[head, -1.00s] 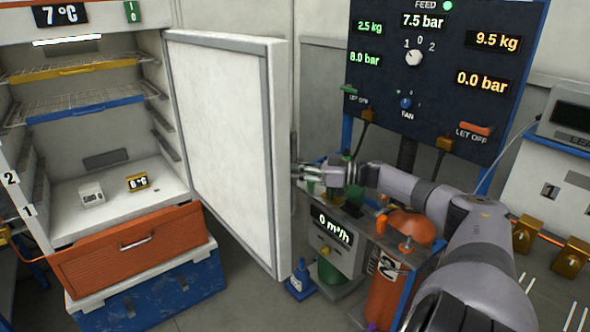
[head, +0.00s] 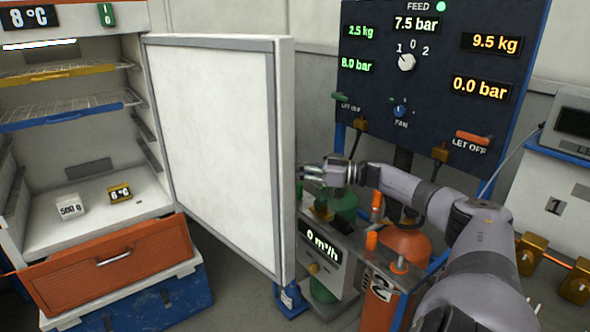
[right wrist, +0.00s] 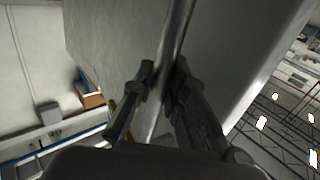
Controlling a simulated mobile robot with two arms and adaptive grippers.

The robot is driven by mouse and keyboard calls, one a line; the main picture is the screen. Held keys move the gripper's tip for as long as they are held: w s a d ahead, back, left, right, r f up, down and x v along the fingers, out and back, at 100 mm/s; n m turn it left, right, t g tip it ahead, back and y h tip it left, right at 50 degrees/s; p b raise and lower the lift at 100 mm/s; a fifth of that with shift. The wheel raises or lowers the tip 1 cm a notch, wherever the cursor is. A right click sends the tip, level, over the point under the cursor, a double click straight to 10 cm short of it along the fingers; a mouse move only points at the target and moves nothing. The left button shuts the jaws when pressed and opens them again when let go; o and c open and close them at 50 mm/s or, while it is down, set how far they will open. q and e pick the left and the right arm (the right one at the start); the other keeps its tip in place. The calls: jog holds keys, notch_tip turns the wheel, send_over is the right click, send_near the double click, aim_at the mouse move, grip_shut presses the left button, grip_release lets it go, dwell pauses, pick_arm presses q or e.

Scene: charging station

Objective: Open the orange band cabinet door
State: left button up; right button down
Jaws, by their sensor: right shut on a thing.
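The white cabinet door (head: 215,150) stands wide open at the right side of the cabinet, its inner face toward the head camera. An orange drawer front (head: 112,262) lies below the cabinet's interior. My right gripper (head: 306,178) is at the free edge of the door, on its outer side, partly hidden by the door. In the right wrist view, the gripper's dark fingers (right wrist: 155,95) are closed around a long metal bar handle (right wrist: 178,35) along the door. My left gripper is not in view.
Inside the cabinet are a yellow-edged shelf (head: 60,73), a blue-edged shelf (head: 65,117) and two small blocks. A blue chest (head: 165,305) stands below. A gas station with a dark panel (head: 425,100) and an orange cylinder (head: 378,305) stands close to the door's right.

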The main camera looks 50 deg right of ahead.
jog(key=c, duration=1.6)
grip_release()
jog(key=shift+w, duration=0.1)
jog(key=shift+o, duration=0.2)
jog(key=v, duration=1.2)
jog(key=shift+a+f, duration=0.1)
